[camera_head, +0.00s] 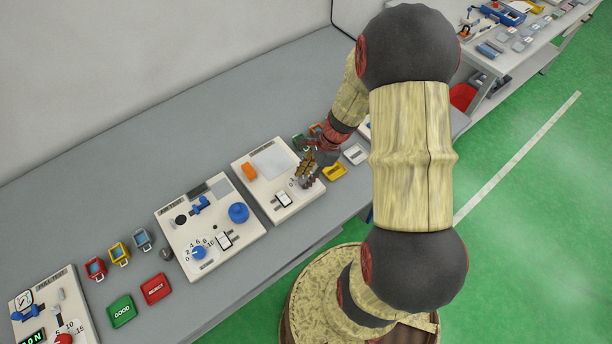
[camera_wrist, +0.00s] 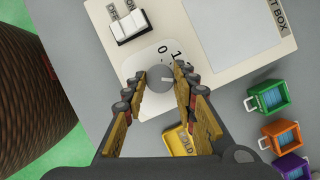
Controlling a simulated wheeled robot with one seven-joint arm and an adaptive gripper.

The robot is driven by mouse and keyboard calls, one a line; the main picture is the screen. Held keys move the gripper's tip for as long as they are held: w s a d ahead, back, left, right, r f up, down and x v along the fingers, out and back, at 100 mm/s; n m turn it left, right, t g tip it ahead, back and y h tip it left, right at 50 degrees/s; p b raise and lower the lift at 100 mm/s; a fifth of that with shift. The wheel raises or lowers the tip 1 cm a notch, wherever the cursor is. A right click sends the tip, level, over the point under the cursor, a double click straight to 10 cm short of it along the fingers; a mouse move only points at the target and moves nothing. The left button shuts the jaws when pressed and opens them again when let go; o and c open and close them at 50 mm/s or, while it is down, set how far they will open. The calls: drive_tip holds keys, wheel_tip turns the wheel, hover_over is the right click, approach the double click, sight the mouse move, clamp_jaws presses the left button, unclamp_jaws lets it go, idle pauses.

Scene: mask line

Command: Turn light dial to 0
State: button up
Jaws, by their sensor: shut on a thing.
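The light dial is a round grey knob (camera_wrist: 160,78) on a white scale plate on the light box panel (camera_wrist: 215,60). A "0" and part of another number show beside the knob. A pale mark shows on the knob, but I cannot tell which number it meets. My gripper (camera_wrist: 161,86) has its fingers closed around the knob, one on each side. In the head view the white light box panel (camera_head: 252,190) lies on the grey bench, with my gripper (camera_head: 308,181) over its right front part, hiding most of the dial.
A two-key switch (camera_wrist: 130,26) marked OFF and ON sits on the same panel. A yellow tray (camera_wrist: 179,141) and small green (camera_wrist: 266,97) and orange (camera_wrist: 281,138) bins stand close by. Another panel with a blue dial (camera_head: 198,252) is to the left.

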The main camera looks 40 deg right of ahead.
drive_tip(key=shift+n, duration=0.4)
drive_tip(key=n+g+p, duration=0.1)
drive_tip(key=n, duration=0.1)
drive_tip(key=n+p, duration=0.1)
drive_tip(key=n, duration=0.1)
drive_tip(key=shift+w+g, duration=0.2)
drive_tip(key=shift+g, duration=0.2)
drive_tip(key=n+g+p, duration=0.1)
drive_tip(key=n+p, duration=0.1)
drive_tip(key=n, duration=0.2)
drive_tip(key=shift+w+g, duration=0.15)
drive_tip(key=shift+g, duration=0.25)
drive_tip(key=n, duration=0.2)
drive_tip(key=n+g+h+p, duration=0.1)
drive_tip(key=n, duration=0.2)
drive_tip(key=shift+w+a, duration=0.15)
drive_tip(key=n+g+h, duration=0.1)
drive_tip(key=n, duration=0.3)
drive_tip(key=shift+h+p, duration=0.3)
drive_tip(key=shift+p, duration=0.1)
drive_tip(key=o, duration=1.2)
drive_tip(key=shift+a, duration=0.1)
drive_tip(key=shift+c, duration=0.2)
